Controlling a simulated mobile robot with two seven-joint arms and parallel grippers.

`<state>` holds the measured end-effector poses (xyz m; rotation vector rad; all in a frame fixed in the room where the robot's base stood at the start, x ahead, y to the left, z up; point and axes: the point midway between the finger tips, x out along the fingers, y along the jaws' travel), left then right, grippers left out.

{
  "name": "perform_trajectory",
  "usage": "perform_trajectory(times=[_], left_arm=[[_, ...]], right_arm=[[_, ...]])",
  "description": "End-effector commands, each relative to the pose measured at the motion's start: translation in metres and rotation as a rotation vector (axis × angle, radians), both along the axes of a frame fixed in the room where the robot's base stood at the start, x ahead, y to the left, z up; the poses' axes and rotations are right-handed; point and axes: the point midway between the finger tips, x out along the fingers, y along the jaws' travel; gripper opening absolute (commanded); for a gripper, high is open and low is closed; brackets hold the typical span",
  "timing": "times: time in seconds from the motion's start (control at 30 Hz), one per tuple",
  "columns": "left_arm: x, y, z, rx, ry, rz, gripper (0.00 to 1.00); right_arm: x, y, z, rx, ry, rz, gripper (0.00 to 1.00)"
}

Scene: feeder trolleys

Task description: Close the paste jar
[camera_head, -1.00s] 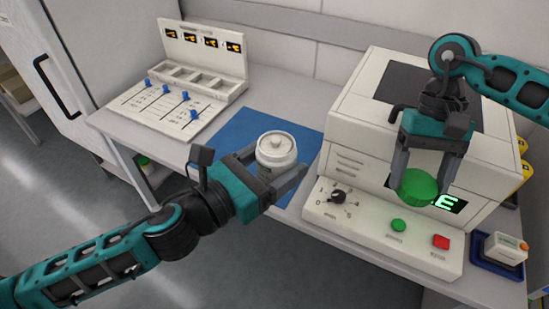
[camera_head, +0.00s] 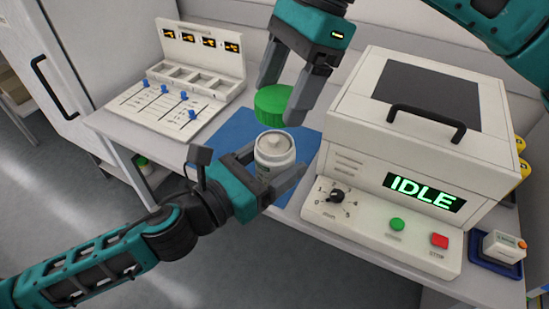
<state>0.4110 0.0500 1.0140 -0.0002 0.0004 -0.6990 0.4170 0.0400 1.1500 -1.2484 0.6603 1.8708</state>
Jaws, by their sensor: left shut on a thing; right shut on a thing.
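The white paste jar (camera_head: 275,152) stands upright between the fingers of my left gripper (camera_head: 274,178), which is shut on it. The lid is just above and slightly behind the jar in the picture, a little tilted. Whether the lid and the jar's rim touch is hard to tell; they look apart.
A white machine (camera_head: 420,130) with an "IDLE" display stands at right, with a knob, green button and red button in front. A panel with blue sliders (camera_head: 185,100) is at left. A blue mat (camera_head: 225,135) lies below the jar. A small box sits in a blue tray (camera_head: 482,262).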

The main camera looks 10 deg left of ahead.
Motion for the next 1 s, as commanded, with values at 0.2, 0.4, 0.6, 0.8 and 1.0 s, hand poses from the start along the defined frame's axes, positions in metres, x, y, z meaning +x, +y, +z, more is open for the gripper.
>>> perform_trajectory(times=[0.2,0.4,0.6,0.8,1.0], left_arm=[[0.0,0.0,0.001,-0.001,-0.003,-0.001,0.12],[0.0,0.0,0.001,-0.001,-0.003,-0.001,0.12],[0.0,0.0,0.001,-0.001,-0.003,-0.001,0.12],[0.0,0.0,0.001,-0.001,-0.003,-0.001,0.12],[0.0,0.0,0.001,-0.001,-0.003,-0.001,0.12]], right_arm=[[-0.002,0.006,0.004,0.0,0.0,-0.03,0.46],[-0.002,0.005,0.004,-0.001,0.001,-0.029,0.46],[-0.002,0.005,-0.002,-0.002,0.001,-0.028,0.46],[-0.002,0.005,-0.019,-0.001,0.002,-0.027,0.46],[-0.002,0.005,-0.035,-0.002,0.001,-0.027,0.46]])
